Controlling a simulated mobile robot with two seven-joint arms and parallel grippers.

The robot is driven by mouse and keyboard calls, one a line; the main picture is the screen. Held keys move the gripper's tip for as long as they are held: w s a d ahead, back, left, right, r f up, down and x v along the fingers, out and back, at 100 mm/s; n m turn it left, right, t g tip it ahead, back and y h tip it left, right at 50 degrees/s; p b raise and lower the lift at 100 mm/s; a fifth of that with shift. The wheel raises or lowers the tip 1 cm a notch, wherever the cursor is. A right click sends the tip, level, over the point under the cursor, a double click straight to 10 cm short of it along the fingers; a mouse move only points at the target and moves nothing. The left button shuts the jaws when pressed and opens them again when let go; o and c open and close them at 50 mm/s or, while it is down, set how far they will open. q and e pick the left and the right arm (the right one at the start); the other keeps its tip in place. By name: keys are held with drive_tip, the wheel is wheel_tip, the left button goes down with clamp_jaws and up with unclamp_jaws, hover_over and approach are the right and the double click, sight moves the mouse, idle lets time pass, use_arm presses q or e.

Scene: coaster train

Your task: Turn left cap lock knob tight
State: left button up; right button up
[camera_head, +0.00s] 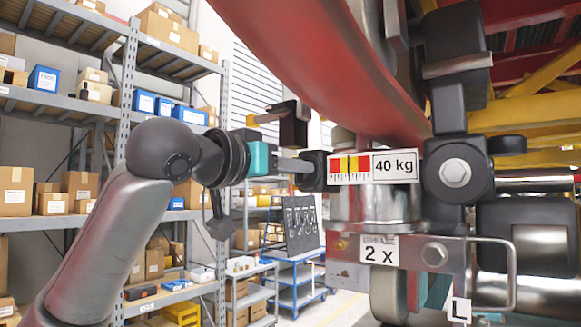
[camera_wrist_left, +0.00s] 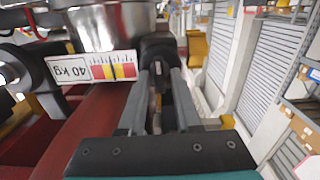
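The black left cap lock knob (camera_head: 313,170) sits on the left side of a shiny metal cylinder (camera_head: 375,205), beside a "40 kg" label (camera_head: 394,166). My left gripper (camera_head: 295,166) comes in from the left with its teal body and points at the knob. In the left wrist view my two grey fingers (camera_wrist_left: 160,72) are spread apart, with their tips at the black knob (camera_wrist_left: 158,45). I cannot tell whether the fingers press on it. The fingertips are partly lost in dark parts. I cannot make out my right gripper.
A red curved rail (camera_head: 320,60) passes above the cylinder. A bracket plate with a "2 x" label (camera_head: 379,250) is below it. Shelves with boxes (camera_head: 85,110) and a blue cart (camera_head: 297,285) stand behind. A dark block (camera_head: 293,127) is above my fingers.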

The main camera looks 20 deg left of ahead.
use_arm(q)
clamp_jaws()
drive_tip(key=shift+m, duration=0.4)
drive_tip(key=m, duration=1.7)
drive_tip(key=shift+s+d+f+m, duration=0.1)
drive_tip(key=shift+d+f+m, duration=0.1)
drive_tip(key=shift+m, duration=0.1)
idle(0.5)
drive_tip(key=shift+o, duration=1.4)
unclamp_jaws()
